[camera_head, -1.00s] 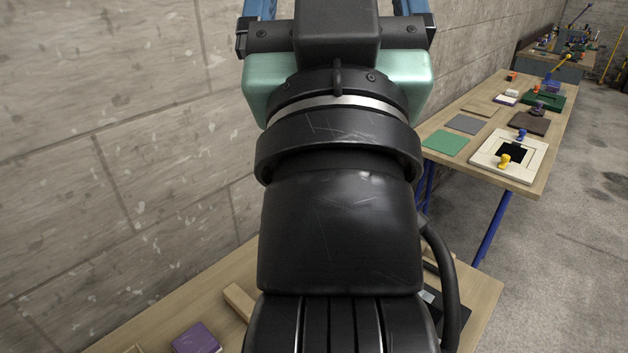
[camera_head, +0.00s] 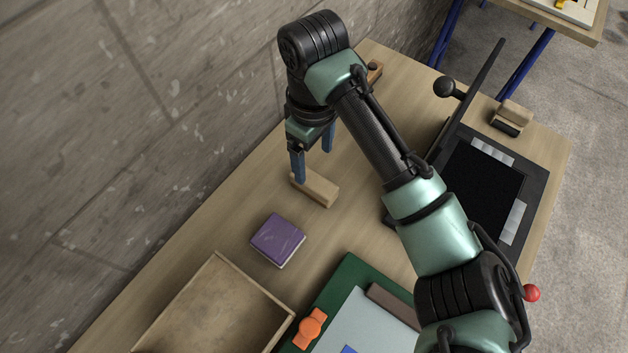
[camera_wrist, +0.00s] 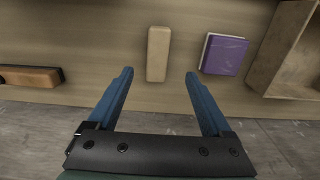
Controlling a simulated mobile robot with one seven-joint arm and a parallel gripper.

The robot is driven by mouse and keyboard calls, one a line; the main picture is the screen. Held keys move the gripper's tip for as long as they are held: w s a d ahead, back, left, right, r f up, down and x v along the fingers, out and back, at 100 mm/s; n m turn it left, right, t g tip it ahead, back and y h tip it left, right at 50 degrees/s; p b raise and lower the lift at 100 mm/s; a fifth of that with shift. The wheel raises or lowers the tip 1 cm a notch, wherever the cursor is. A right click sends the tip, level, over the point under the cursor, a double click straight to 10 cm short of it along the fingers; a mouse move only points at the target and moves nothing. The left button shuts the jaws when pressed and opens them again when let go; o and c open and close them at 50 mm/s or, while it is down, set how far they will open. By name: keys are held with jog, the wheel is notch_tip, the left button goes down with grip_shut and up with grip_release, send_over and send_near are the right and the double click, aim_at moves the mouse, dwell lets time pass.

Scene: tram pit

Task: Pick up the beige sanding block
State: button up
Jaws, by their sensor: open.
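A plain beige block (camera_head: 317,190), which looks like the sanding block, lies on the wooden workbench (camera_head: 222,232). It also shows in the wrist view (camera_wrist: 158,54), lengthwise between the lines of the two fingers and just beyond their tips. My gripper (camera_head: 313,167) has two blue fingers spread apart and pointing down at the bench. In the wrist view my gripper (camera_wrist: 159,74) is empty. I cannot tell the exact height of the fingertips above the bench.
A purple block with a pale underside (camera_head: 278,239) lies near the beige one. An open wooden tray (camera_head: 150,341) is at front left. A black framed plate (camera_head: 537,185), a beige-and-black block (camera_head: 512,114) and an orange-brown block (camera_wrist: 30,76) lie farther off. A wall (camera_head: 130,130) runs along the left.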

aim_at(314, 180)
jog(key=f, duration=1)
jog(key=shift+w+f, duration=0.2)
jog(key=shift+f, duration=0.2)
grip_shut()
